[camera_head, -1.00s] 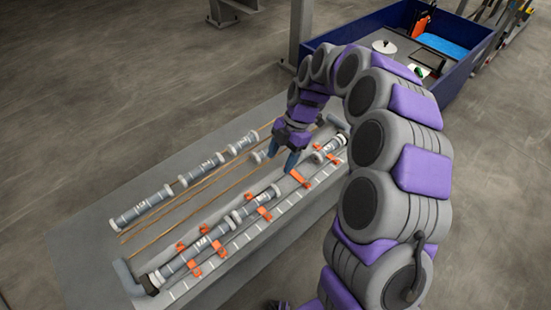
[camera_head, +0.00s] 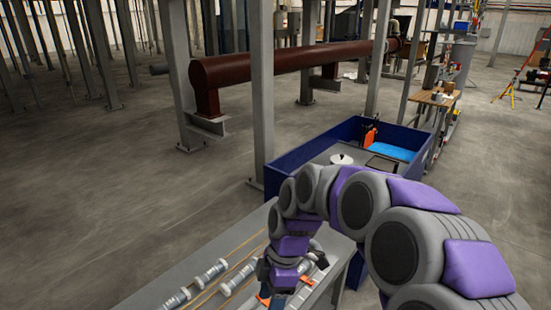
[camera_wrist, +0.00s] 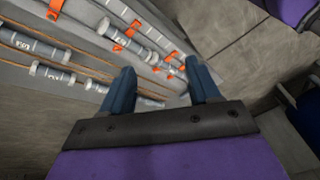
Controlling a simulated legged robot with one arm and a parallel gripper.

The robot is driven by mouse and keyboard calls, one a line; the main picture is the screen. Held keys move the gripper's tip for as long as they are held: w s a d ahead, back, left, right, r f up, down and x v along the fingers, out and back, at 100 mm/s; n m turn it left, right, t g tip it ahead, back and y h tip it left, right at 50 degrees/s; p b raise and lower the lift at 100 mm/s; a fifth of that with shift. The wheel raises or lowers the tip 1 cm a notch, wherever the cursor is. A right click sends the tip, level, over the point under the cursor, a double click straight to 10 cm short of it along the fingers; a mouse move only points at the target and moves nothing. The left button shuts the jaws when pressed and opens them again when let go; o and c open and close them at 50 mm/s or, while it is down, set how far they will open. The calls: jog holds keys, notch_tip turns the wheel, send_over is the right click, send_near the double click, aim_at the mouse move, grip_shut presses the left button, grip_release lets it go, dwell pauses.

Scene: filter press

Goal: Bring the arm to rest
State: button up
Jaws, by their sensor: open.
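My arm arches from the lower right of the head view, and its end hangs over the grey bench (camera_head: 230,250). My gripper (camera_wrist: 163,88) shows in the wrist view with its two blue fingers apart and nothing between them. In the head view its fingertips are mostly hidden at the bottom edge. Below and beyond the fingers, grey tubes with white collars (camera_wrist: 60,75) and orange clips (camera_wrist: 118,48) lie along the bench. Whether the fingers touch anything cannot be told, but they look clear of the tubes.
A blue bin (camera_head: 300,148) holding a white lid (camera_head: 341,159) and a blue item (camera_head: 391,150) stands behind my arm. A large dark red pipe (camera_head: 290,63) on grey posts lies farther back. The floor at left is open.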

jog(key=s+d+m+h, duration=0.1)
jog(key=s+d+m, duration=0.3)
jog(key=s+m, duration=0.3)
jog(key=s+d+r+m+h, duration=0.1)
jog(key=s+d+m, duration=0.4)
jog(key=s+m, duration=0.2)
jog(key=s+d+r+m+t, duration=0.1)
jog(key=s+d+m, duration=0.4)
jog(key=s, duration=0.5)
jog(key=shift+r+m+h, duration=0.15)
jog(key=shift+m+h, duration=0.25)
jog(key=shift+m, duration=0.5)
